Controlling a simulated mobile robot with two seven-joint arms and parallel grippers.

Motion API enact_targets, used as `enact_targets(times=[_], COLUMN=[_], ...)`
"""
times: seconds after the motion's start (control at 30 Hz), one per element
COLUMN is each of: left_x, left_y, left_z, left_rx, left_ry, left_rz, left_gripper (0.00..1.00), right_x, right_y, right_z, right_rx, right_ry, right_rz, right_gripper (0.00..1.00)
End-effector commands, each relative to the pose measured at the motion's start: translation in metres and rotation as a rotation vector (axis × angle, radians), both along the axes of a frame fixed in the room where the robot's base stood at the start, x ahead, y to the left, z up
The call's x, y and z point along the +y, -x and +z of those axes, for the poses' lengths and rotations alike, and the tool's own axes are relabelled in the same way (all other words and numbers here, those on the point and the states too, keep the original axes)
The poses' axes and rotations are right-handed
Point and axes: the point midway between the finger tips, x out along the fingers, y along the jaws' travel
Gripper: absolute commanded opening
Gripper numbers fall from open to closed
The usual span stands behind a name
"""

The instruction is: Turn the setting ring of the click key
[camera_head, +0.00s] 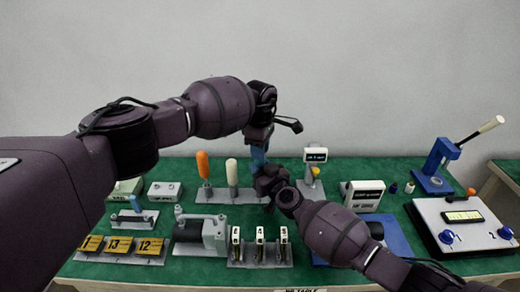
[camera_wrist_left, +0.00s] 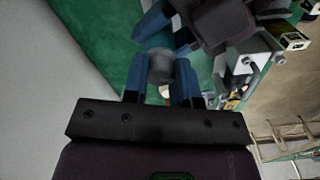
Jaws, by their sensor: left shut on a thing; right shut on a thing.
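My left gripper (camera_head: 258,155) points down above the middle of the green table. In the left wrist view, its blue fingers (camera_wrist_left: 163,88) are shut on a grey cylindrical part (camera_wrist_left: 160,67). This part seems to belong to the click key; a darker teal section continues above it. My right gripper (camera_head: 268,182) comes in from the lower right and meets the left one just below its fingers. It also shows in the left wrist view as a dark body (camera_wrist_left: 222,25) close by. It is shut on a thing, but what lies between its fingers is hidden. The ring's marks cannot be read.
A grey rack (camera_head: 222,196) with an orange handle (camera_head: 203,164) and a cream handle (camera_head: 232,171) stands just left. At right are a blue lever press (camera_head: 435,168) and a white knob box (camera_head: 462,226).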

Motion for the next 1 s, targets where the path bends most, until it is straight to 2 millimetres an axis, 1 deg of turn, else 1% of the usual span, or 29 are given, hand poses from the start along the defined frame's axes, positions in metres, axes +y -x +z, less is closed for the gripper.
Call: enact_targets(times=[0.2, 0.5, 0.7, 1.0], left_x=[0.0003, 0.0003, 0.0001, 0.0001], left_y=[-0.0006, -0.0006, -0.0005, -0.0005], left_z=[0.0010, 0.0012, 0.0012, 0.0012], left_rx=[-0.002, -0.002, -0.002, -0.001], left_ry=[0.001, 0.000, 0.001, 0.000], left_rz=[0.168, 0.326, 0.372, 0.383], left_gripper=[0.02, 0.02, 0.02, 0.02], right_x=[-0.0009, -0.0010, -0.0010, -0.0012], right_y=[-0.0001, -0.0001, 0.0000, 0.0000], right_z=[-0.0008, -0.0010, -0.0012, -0.0014], right_rx=[0.001, 0.002, 0.002, 0.002], right_ry=[0.001, 0.001, 0.001, 0.001], right_rz=[-0.002, -0.002, -0.002, -0.002], right_gripper=[0.04, 0.04, 0.04, 0.04])
